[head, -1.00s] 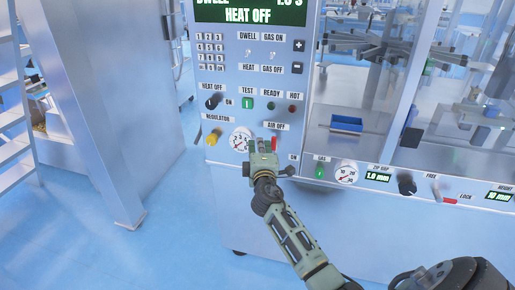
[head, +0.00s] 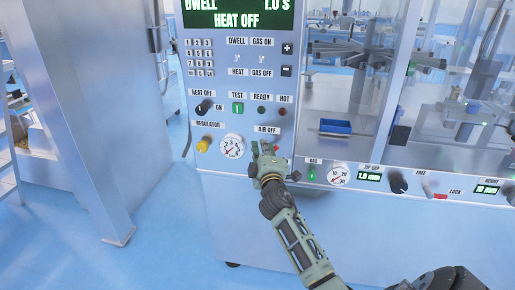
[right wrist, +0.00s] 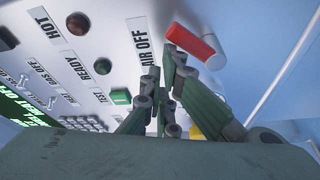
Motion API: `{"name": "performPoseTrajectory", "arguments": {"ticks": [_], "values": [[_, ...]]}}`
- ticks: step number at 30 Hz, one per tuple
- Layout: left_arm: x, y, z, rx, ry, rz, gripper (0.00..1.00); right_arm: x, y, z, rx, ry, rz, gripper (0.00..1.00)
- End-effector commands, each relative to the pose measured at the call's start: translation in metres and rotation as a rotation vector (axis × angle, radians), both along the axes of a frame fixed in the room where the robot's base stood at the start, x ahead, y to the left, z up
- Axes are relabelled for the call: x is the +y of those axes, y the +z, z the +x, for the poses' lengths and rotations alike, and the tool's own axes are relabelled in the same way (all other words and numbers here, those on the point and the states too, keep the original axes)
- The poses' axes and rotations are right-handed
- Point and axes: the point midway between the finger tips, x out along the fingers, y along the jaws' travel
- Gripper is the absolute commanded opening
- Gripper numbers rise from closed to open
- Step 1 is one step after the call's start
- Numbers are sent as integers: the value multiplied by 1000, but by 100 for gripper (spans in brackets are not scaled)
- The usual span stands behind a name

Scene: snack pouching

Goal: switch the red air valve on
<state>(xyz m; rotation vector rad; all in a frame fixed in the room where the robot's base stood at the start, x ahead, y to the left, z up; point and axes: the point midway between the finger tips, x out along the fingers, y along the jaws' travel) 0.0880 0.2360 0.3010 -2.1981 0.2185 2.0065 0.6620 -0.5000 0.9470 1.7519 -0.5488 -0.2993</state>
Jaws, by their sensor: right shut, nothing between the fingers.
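The red air valve lever (head: 277,150) is on the machine's front panel, just under the AIR OFF label (head: 267,130). My right gripper (head: 262,148) is in front of the panel and partly covers the lever in the head view. In the right wrist view the red lever (right wrist: 188,40) juts from a pale round hub (right wrist: 213,53) toward the AIR OFF label (right wrist: 142,45). My right gripper's fingers (right wrist: 164,62) are shut and empty, close beside the lever; I cannot tell whether they touch it. My left gripper is not in view.
The yellow regulator knob (head: 204,144) and a gauge (head: 231,146) are left of the gripper. A green gas indicator (head: 311,173) and another gauge (head: 339,175) are to the right. A blue tray (head: 336,127) lies behind the clear guard. Open floor is at lower left.

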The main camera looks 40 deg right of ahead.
Motion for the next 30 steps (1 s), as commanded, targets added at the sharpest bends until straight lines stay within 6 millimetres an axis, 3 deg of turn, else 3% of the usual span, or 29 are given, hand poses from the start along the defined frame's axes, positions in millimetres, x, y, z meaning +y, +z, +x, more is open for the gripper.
{"name": "performPoseTrajectory", "arguments": {"ticks": [15,30], "values": [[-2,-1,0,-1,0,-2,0,-19,-8,-22,2,-2,-1,0],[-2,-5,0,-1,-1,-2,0,-26,-17,-31,2,-1,0,0]]}}
